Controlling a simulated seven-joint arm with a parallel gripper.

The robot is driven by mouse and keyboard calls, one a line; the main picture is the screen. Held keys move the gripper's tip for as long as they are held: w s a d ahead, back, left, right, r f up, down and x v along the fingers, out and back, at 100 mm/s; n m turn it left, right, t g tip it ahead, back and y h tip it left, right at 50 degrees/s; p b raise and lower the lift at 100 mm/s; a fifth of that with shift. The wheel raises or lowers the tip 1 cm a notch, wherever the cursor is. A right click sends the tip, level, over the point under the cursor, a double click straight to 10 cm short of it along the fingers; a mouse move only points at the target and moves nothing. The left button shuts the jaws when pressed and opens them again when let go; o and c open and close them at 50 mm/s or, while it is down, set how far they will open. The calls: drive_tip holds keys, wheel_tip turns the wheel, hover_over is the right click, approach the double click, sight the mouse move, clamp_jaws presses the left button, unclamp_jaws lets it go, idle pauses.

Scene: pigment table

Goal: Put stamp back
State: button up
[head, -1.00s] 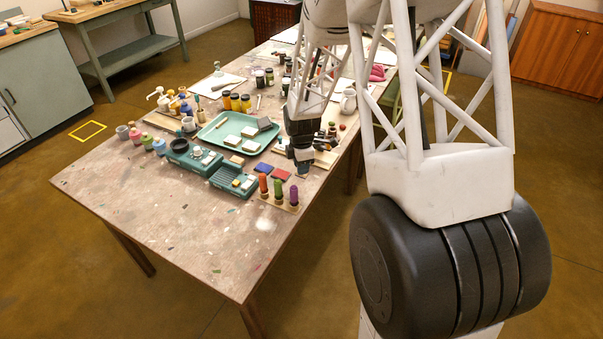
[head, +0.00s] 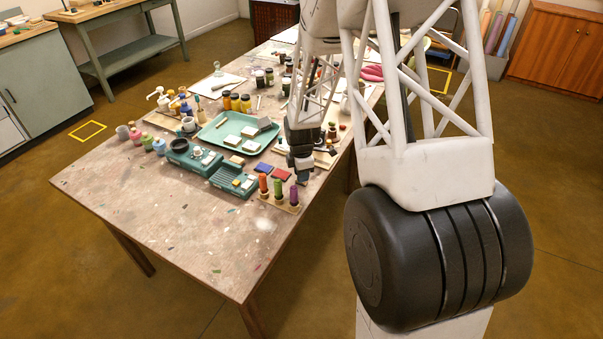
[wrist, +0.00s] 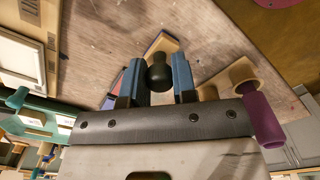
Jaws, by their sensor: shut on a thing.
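My gripper (head: 303,175) hangs low over the right part of the table, just behind and right of a wooden stamp rack (head: 278,204). In the wrist view its two blue fingers (wrist: 159,80) are shut on a stamp with a dark rounded handle (wrist: 159,68). The stamp's lower end is partly hidden; I cannot tell whether it touches anything. Orange (head: 263,183), green (head: 277,187) and purple (head: 294,194) handled stamps stand on the rack. The purple handle also shows at right in the wrist view (wrist: 262,118).
A green tray (head: 222,128) and a teal box (head: 232,180) stand further left. Several jars and cups crowd the table behind. The table front (head: 200,235) is clear.

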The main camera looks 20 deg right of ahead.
drive_tip(key=shift+f, duration=0.1)
drive_tip(key=o, duration=0.8)
drive_tip(key=shift+c, duration=0.2)
drive_tip(key=shift+r, duration=0.2)
wheel_tip(320, 180, up, 12)
idle(0.8)
